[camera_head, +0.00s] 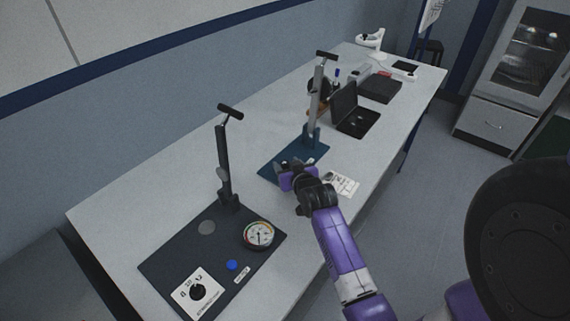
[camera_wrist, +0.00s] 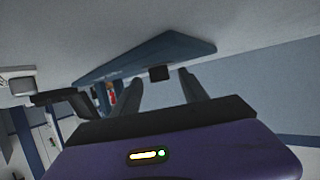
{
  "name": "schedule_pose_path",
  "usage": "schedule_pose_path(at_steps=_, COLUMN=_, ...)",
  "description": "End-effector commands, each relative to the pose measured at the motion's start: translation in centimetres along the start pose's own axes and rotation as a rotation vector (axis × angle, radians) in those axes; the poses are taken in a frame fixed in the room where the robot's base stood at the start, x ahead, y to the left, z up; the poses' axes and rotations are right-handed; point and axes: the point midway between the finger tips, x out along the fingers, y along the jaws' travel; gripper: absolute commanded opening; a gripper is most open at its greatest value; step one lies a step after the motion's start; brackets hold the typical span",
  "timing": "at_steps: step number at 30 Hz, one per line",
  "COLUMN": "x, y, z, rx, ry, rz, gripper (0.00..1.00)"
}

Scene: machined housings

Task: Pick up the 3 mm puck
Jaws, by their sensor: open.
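My gripper (camera_head: 284,172) is open over the front part of the blue base plate (camera_head: 272,166) of the farther stand. In the wrist view its two fingers (camera_wrist: 160,77) are apart, and a small dark block (camera_wrist: 159,72) shows between their tips at the edge of the blue plate (camera_wrist: 145,56). I cannot tell whether this block is the 3 mm puck, as no size mark is readable. On the nearer dark base plate (camera_head: 183,262) lie a blue disc (camera_head: 232,265) and a grey disc (camera_head: 207,227), apart from my gripper.
The nearer stand's post (camera_head: 223,165) and the farther stand's post (camera_head: 314,100) rise from their plates. A white card (camera_head: 342,184) and an open laptop (camera_head: 354,112) are on the table.

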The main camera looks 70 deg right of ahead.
Motion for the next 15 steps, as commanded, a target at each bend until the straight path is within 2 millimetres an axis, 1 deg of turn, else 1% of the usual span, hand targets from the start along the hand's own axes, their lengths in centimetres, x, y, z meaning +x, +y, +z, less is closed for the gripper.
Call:
schedule_pose_path(at_steps=3, x=0.43, y=-0.05, z=0.06, rx=-0.001, ry=-0.001, rz=-0.001, gripper=0.51)
schedule_pose_path(at_steps=8, x=0.42, y=-0.06, z=0.07, rx=0.000, ry=-0.001, rz=-0.001, gripper=0.51)
schedule_pose_path(at_steps=9, x=0.42, y=-0.05, z=0.06, rx=0.000, ry=0.000, rz=-0.001, gripper=0.49)
schedule_pose_path(at_steps=11, x=0.41, y=-0.05, z=0.06, rx=0.000, ry=0.000, rz=-0.001, gripper=0.38)
schedule_pose_path(at_steps=12, x=0.41, y=-0.05, z=0.05, rx=0.000, ry=0.000, rz=-0.001, gripper=0.30)
schedule_pose_path(at_steps=14, x=0.40, y=-0.05, z=0.05, rx=0.000, ry=0.000, rz=-0.001, gripper=0.18)
schedule_pose_path(at_steps=15, x=0.40, y=-0.05, z=0.05, rx=0.000, ry=0.000, rz=-0.001, gripper=0.10)
